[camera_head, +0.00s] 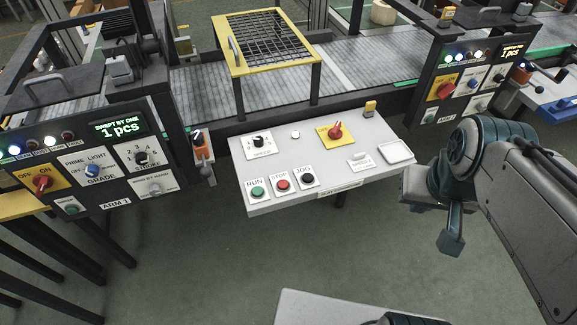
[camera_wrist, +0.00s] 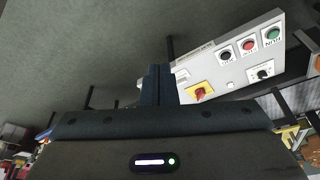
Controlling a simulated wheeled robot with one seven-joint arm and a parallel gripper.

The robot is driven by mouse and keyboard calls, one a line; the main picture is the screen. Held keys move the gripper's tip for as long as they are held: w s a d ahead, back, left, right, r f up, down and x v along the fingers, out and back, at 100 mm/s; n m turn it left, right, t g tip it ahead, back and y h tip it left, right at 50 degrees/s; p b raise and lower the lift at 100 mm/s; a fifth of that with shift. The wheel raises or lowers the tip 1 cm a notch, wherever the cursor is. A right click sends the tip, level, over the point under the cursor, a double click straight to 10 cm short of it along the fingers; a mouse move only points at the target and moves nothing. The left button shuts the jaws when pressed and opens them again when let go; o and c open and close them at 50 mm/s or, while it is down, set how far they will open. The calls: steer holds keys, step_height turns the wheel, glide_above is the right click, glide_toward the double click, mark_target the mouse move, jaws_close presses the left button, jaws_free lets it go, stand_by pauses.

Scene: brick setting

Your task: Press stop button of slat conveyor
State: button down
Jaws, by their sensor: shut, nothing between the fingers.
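The red stop button (camera_head: 282,184) sits in the front row of a pale control panel (camera_head: 250,207), under a STOP label. It lies between the green run button (camera_head: 257,191) and the black jog button (camera_head: 307,178). In the wrist view the stop button (camera_wrist: 248,43) shows at upper right, on the tilted panel. My gripper (camera_head: 450,241) hangs to the right of the panel in the head view, clear of it. In the wrist view its fingers (camera_wrist: 157,72) are together with nothing between them. The slat conveyor (camera_head: 345,66) runs behind the panel.
A yellow-framed mesh guard (camera_head: 270,40) stands over the conveyor. Dark control boxes stand left (camera_head: 100,165) and right (camera_head: 470,84). The floor in front is open.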

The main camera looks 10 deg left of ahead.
steer(key=w+a+f+m+p, duration=0.1)
steer(key=w+a+f+m, duration=0.25)
steer(key=w+a, duration=0.4)
steer(key=m+t+y+p, duration=0.3)
steer(key=m+y, duration=0.3)
steer(key=m, duration=0.9)
glide_above(285, 186)
step_height(285, 186, down, 13)
steer(key=shift+f, duration=0.15)
step_height(285, 186, down, 9)
steer(key=b, duration=0.7)
steer(key=shift+r, duration=0.2)
steer(key=shift+f, duration=0.1)
steer(key=shift+f+b, duration=0.3)
steer(key=shift+b, duration=0.25)
